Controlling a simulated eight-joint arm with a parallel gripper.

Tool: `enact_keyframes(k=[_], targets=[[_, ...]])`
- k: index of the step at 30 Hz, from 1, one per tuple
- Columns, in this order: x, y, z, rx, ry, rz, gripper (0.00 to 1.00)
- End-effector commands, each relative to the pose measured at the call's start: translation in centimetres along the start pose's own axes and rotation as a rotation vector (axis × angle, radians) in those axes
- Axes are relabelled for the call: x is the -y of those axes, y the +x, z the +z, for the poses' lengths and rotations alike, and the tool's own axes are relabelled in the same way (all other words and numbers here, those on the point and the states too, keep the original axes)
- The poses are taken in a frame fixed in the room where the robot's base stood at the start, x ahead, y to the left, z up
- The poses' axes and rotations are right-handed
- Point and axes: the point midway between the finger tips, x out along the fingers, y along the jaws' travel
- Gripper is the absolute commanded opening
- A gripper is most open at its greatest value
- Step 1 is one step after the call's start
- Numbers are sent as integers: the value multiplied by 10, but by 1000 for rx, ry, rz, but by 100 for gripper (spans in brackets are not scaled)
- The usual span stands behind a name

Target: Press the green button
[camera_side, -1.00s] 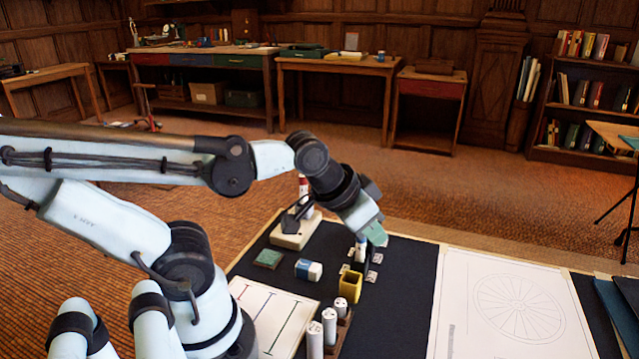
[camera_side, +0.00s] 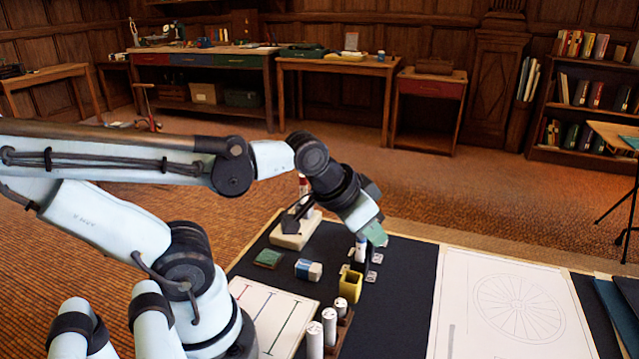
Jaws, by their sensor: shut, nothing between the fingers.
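A small flat green block (camera_side: 269,258) lies on the dark board, left of a blue and white block. It is the only green piece I see on the board, and I cannot tell for sure that it is the green button. My gripper (camera_side: 370,258) is shut and empty, pointing down over the right part of the cluster of small things. It is well to the right of the green block and apart from it. Its fingertips are small and hard to make out beside a white cylinder (camera_side: 361,250).
A blue and white block (camera_side: 308,270), a yellow open box (camera_side: 350,286) and several white cylinders (camera_side: 329,325) stand nearby. A pale base with a dark fitting (camera_side: 296,230) stands behind the green block. A wheel drawing (camera_side: 518,308) lies at right.

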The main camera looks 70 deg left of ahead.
Motion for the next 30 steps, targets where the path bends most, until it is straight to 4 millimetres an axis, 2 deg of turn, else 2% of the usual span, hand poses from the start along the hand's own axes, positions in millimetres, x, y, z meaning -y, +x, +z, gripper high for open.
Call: enact_keyframes(k=[5,8,14,21,25,30], targets=[[8,0,-1,-1,-45,-18,0],[26,1,-2,-4,-154,-59,0],[91,-2,2,-35,-550,-204,0],[172,-18,25,-124,-1062,-390,0],[205,-30,40,-182,-1286,-472,0],[231,-41,56,-241,-1471,-539,0]])
